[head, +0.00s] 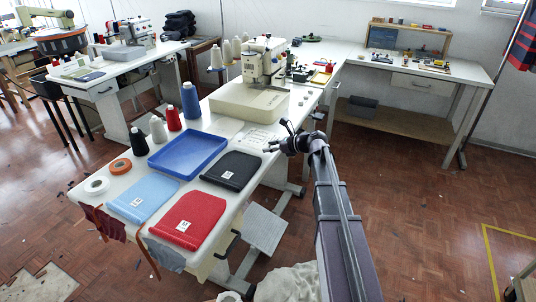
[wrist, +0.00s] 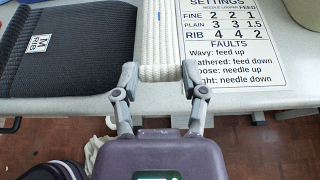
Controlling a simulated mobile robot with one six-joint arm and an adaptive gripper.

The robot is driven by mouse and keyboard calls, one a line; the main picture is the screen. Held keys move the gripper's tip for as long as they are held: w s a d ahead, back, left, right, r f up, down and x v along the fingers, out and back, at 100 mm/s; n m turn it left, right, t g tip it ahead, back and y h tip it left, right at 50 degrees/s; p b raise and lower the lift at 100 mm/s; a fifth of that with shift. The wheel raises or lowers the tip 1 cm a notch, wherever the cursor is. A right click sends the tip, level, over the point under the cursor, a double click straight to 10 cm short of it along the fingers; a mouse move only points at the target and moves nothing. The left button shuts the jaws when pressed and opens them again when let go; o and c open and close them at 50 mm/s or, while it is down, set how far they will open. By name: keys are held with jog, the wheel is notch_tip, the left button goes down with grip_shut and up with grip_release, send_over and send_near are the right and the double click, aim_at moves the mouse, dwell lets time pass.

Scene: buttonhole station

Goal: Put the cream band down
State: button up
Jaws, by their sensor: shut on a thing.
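The cream band (wrist: 167,35) is a ribbed, folded strip in the wrist view. It runs away from my gripper over the pale table, between a black panel and a printed card. My gripper (wrist: 160,73) is shut on its near end, at the table's front edge. I cannot tell whether the band rests on the table or hangs just above it. In the head view my gripper (head: 270,148) is at the table's right edge, near the black panel and the card; the band is too small to make out there.
The black panel (wrist: 48,50) has a label reading M RIB. The settings card (wrist: 233,38) lies right of the band. A blue tray (head: 188,155), a red panel (head: 188,220), a light blue panel (head: 142,197) and thread cones share the table. A cream sewing machine (head: 255,95) stands behind.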

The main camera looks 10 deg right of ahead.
jog(key=shift+f+b, duration=0.55)
jog(key=shift+f, duration=0.3)
jog(key=o, duration=0.9)
jog(key=shift+f, duration=0.1)
jog(key=shift+s+d+r+p, duration=0.35)
jog(key=shift+d+r, duration=0.05)
jog(key=shift+d, duration=0.05)
jog(key=p+v, duration=0.4)
jog(key=v, duration=0.6)
jog(key=shift+s+d+r, duration=0.15)
jog(key=shift+d, duration=0.15)
jog(key=shift+s+a, duration=0.1)
